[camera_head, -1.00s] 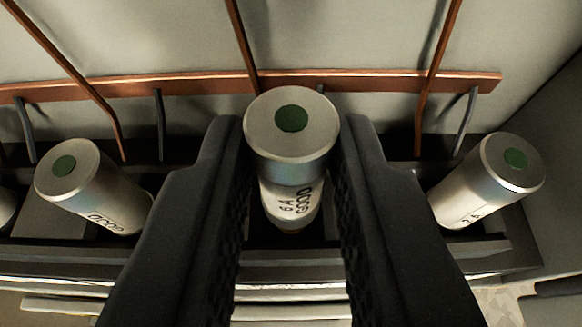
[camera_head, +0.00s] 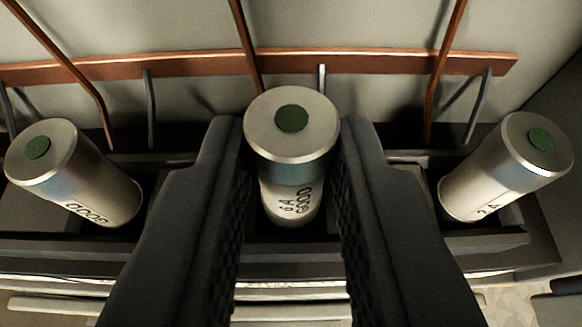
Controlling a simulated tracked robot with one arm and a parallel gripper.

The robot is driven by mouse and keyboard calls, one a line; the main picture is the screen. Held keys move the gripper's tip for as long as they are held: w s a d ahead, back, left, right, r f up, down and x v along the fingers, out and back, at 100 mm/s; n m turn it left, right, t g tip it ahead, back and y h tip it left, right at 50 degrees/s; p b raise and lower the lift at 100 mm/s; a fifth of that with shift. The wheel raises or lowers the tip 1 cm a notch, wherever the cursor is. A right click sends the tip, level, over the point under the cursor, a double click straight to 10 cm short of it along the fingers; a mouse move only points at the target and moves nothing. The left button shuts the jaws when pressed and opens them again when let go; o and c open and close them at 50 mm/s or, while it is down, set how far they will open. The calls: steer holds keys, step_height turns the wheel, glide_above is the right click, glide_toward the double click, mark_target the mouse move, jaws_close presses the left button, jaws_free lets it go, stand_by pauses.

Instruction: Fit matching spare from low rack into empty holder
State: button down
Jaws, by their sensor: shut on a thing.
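My gripper (camera_head: 292,195) is shut on a silver cylinder (camera_head: 290,155) with a green dot on its top and the label "6A GOOD" on its side. The cylinder stands between the two black fingers in the middle of the view. Its lower end is over or in the middle of a dark rack (camera_head: 420,240); I cannot tell whether it is seated. A similar cylinder (camera_head: 75,175) with a green dot and "GOOD" stands tilted in the picture at left. Another (camera_head: 505,165), with a green dot and a partly readable label, stands at right.
A copper bar (camera_head: 400,62) runs across behind the cylinders, with thin copper rods rising from it. Grey bent leads (camera_head: 478,108) hang below the bar. A pale wall is behind. Pale ledges lie in front of the rack.

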steer(key=shift+f, duration=0.4)
steer(key=c, duration=1.2)
jaws_free()
steer(key=b+v, duration=0.3)
steer(key=v, duration=1)
steer(key=shift+s+b, duration=0.35)
